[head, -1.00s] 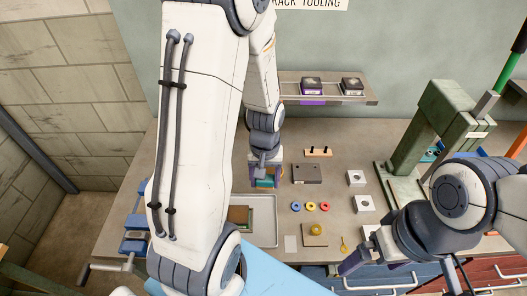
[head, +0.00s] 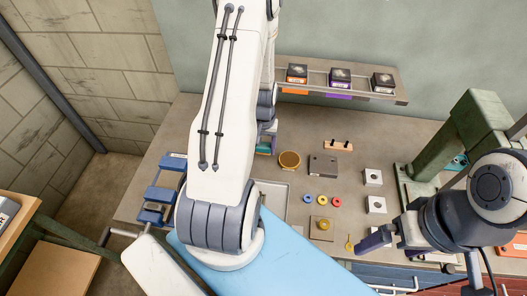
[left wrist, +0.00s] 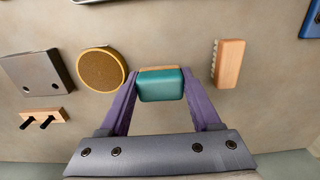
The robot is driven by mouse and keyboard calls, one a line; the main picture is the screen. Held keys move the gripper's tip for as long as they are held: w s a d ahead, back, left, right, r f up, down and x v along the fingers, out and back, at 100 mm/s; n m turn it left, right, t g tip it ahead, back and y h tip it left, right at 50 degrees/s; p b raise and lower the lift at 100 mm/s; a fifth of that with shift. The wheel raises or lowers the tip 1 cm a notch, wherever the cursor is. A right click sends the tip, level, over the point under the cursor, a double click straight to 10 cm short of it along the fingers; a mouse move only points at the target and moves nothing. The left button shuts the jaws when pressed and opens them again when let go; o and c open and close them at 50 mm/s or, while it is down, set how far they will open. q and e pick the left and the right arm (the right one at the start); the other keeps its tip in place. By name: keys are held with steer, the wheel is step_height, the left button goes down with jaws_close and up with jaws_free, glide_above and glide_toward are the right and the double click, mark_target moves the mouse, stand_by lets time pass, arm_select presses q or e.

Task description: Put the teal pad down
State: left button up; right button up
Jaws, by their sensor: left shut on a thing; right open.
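The teal pad (left wrist: 162,86) is a rounded teal block with a tan strip along its far edge. In the left wrist view it sits between the purple fingertips of my left gripper (left wrist: 160,80), which is shut on it. In the head view only a small bit of the teal pad (head: 263,149) shows beside my arm, with the left gripper (head: 266,136) mostly hidden. I cannot tell whether the pad touches the bench. My right gripper (head: 398,246) is open over the front right of the bench, with nothing seen between its fingers.
A round tan-faced disc (left wrist: 102,69) lies close beside the left fingers, and a wooden brush (left wrist: 229,63) lies on the other side. A dark plate (head: 323,165), small rings (head: 321,200) and a tray (head: 285,187) are nearby. A green press (head: 440,145) stands at right.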

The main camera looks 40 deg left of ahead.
mark_target(263, 154)
arm_select(q)
step_height(263, 154, down, 4)
steer(key=shift+r+p, duration=0.2)
steer(key=shift+p, duration=0.45)
steer(key=shift+f, duration=0.1)
steer(key=shift+f, duration=0.1)
